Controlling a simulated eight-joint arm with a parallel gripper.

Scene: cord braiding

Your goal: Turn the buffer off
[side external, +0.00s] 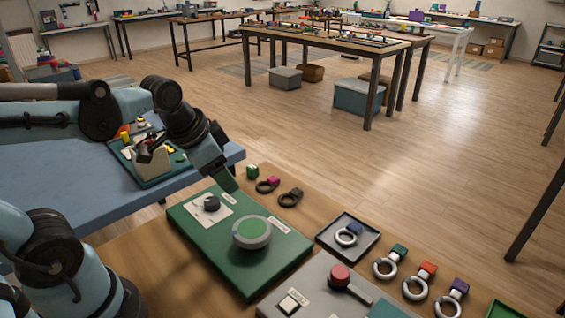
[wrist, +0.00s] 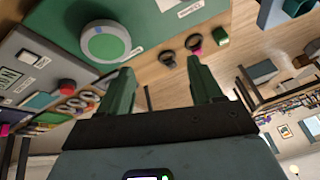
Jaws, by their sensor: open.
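A green box (side external: 284,263), seemingly the buffer, lies on the wooden bench. On its top are a round grey disc with a green face (side external: 252,232) and a black knob (side external: 211,203) on a white plate. The disc also shows in the wrist view (wrist: 106,42), but the knob does not. Small labels on the box are too blurred to read. My gripper (side external: 228,184) is above the far edge of the box, close to the knob, with no clear contact. In the wrist view its two dark green fingers (wrist: 160,66) are apart with nothing between them.
A grey panel (side external: 318,301) with a red-knobbed lever (side external: 341,277) and a white button stands in front. A dark tray (side external: 372,240) holds a ring, and several tagged rings lie to the right. A green cube (side external: 252,171) and two dark rings lie behind the box.

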